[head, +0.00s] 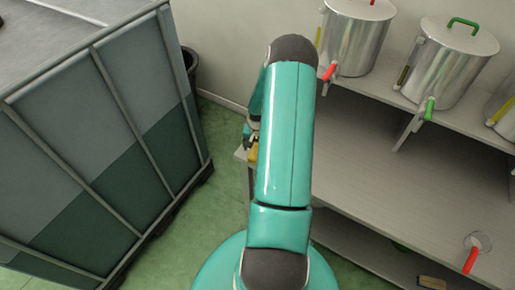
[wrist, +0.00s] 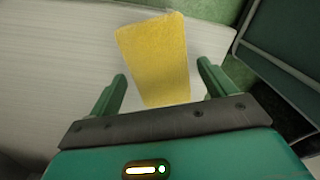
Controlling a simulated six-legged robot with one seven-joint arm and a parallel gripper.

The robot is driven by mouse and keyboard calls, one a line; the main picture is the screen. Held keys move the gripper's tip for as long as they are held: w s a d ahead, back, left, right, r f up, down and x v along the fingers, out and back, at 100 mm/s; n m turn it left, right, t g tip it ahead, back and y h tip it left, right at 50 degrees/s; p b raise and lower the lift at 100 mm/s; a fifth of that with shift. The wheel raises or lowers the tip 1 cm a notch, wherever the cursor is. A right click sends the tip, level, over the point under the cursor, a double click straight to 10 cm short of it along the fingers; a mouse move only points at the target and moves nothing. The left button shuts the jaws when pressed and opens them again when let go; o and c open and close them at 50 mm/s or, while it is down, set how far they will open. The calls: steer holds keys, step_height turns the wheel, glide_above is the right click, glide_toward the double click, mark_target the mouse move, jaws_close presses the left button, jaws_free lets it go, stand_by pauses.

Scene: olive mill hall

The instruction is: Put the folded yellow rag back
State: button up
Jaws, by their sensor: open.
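My gripper (wrist: 162,72) is open, with one green finger on each side of the rag's near part. I cannot tell whether the fingers touch the rag or how high they are above the surface. In the head view a small yellow patch of the rag (head: 253,153) shows at the left end of the shelf, beside my arm. My arm hides most of the rag and the gripper there.
Metal cans (head: 355,38) with red and green taps stand on the upper shelf (head: 380,100) at the right. A large grey-green container (head: 100,130) stands at the left. A dark bin (head: 189,65) is behind it. Green floor (head: 215,170) is clear between container and shelf.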

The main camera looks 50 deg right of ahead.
step_height(320, 180, up, 11)
steer(key=w+a+r+n+t+h, duration=0.1)
steer(key=w+a+r+n, duration=0.2)
steer(key=a+r, duration=0.7)
steer(key=w+a+r+n+t+h, duration=0.1)
steer(key=w+a+r+n, duration=0.15)
steer(key=a+r, duration=0.8)
steer(key=s+a+r+n+t, duration=0.1)
steer(key=s+a+r+n, duration=0.1)
steer(key=s+a+r, duration=0.2)
steer(key=s+a+r+n+t+y, duration=0.1)
steer(key=s+a+r, duration=0.3)
steer(key=a, duration=0.6)
steer(key=s+a+r+n+t+y, duration=0.1)
steer(key=s+a+r+n, duration=0.3)
steer(key=a, duration=0.3)
steer(key=shift+s+r+t, duration=0.3)
steer(key=shift+s+r, duration=0.2)
steer(key=shift+s, duration=0.05)
